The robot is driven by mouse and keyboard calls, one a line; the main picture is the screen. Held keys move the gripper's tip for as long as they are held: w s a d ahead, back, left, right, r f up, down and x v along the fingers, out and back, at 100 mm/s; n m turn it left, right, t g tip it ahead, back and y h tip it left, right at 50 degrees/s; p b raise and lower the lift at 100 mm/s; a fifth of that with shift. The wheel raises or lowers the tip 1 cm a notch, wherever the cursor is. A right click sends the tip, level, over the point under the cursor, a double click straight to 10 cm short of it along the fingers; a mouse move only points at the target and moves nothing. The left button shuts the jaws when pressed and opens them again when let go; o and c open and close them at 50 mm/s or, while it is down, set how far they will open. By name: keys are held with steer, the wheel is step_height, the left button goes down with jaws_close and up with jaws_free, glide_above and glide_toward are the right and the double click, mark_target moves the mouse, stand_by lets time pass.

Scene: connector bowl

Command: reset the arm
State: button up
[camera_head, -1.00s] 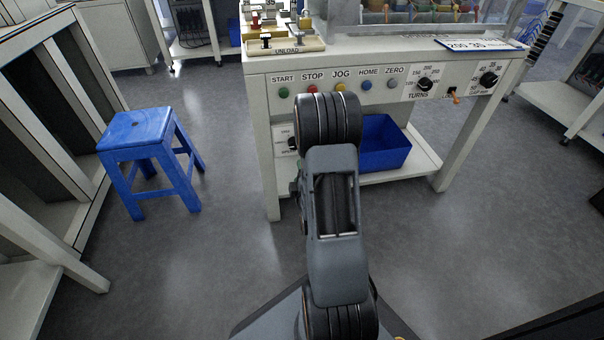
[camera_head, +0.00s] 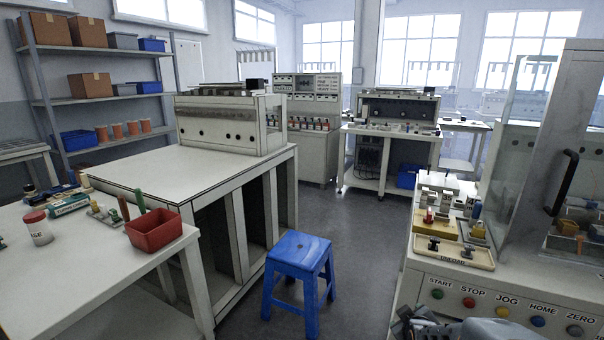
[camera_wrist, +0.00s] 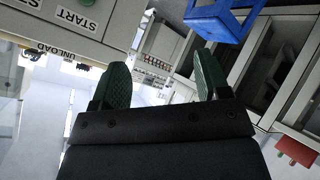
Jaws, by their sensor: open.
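My gripper (camera_wrist: 158,85) shows in the wrist view, with two green-padded fingers spread wide apart and nothing between them. The wrist view is turned over, with the blue stool at the top and the control panel at upper left.
A blue stool (camera_head: 300,250) stands on the floor in the middle. A red bin (camera_head: 154,231) sits on the white bench at left. An unload tray (camera_head: 455,256) lies on the machine at right. Clear floor (camera_head: 345,220) runs between the benches.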

steer(key=s+a+r+m+g+y+p, duration=0.1)
steer(key=s+a+r+g+p, duration=0.1)
steer(key=s+r+p, duration=0.3)
steer(key=s+a+r+m+g+p, duration=0.2)
steer(key=s+a+r+p, duration=0.2)
steer(key=r, duration=0.8)
steer(key=s+a+r+m+g+y+p, duration=0.1)
steer(key=s+a+r+p, duration=0.3)
steer(key=r, duration=0.5)
steer(key=s+m+g+p, duration=0.1)
steer(key=p, duration=0.1)
steer(key=shift+s+g+y+p, duration=0.3)
steer(key=shift+s+p, duration=0.1)
